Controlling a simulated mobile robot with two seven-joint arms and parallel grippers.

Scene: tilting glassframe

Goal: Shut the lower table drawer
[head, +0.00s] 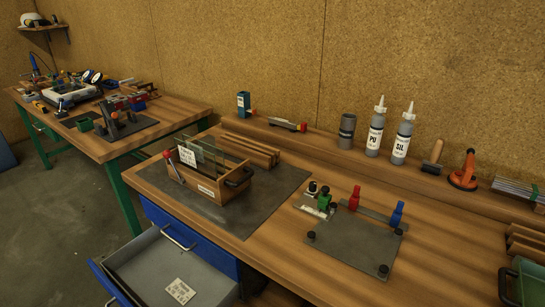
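The lower table drawer (145,258) is pulled out below the near wooden workbench (432,279), at the bottom left of the head view. Its grey inside is exposed, and a small printed paper (180,290) lies on its floor. The drawer's lower end is cut off by the picture's bottom edge. Above it is the blue upper drawer (205,255) with a pale bar handle (178,238); it looks closed. Neither of my grippers is in the head view.
On the bench stand a wooden glass-holding frame (232,188), a grey plate with clamps (352,246), two bottles (375,135) and a green case (525,282). Another green-legged bench (178,113) stands behind left. Grey floor (40,225) left of the drawer looks clear.

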